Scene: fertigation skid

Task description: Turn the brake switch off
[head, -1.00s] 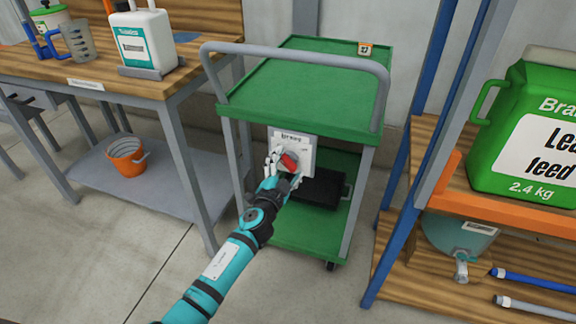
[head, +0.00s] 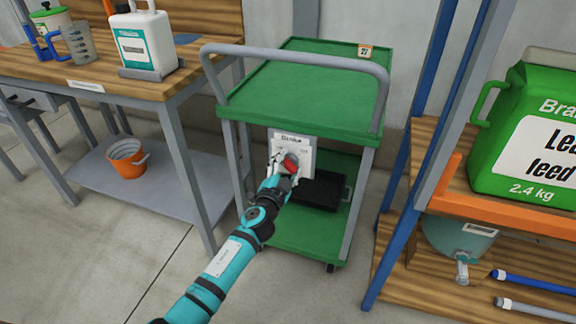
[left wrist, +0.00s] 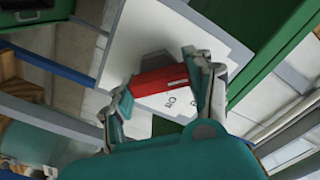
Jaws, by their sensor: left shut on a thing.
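The brake switch has a red handle (head: 291,162) on a white plate (head: 305,155) fixed to the front of the green cart (head: 300,95). My left gripper (head: 283,163) is at the plate, shut on the red handle. In the left wrist view the red handle (left wrist: 160,82) lies between the two fingers of my left gripper (left wrist: 160,92). The fingers hide part of the handle in the head view. My right gripper is not in view.
A black case (head: 318,190) lies on the cart's lower shelf. A workbench (head: 165,88) with a white jug (head: 142,45) stands at the left, with an orange bucket (head: 126,160) on its lower shelf. A shelf rack (head: 500,212) with a green container (head: 535,130) stands at the right.

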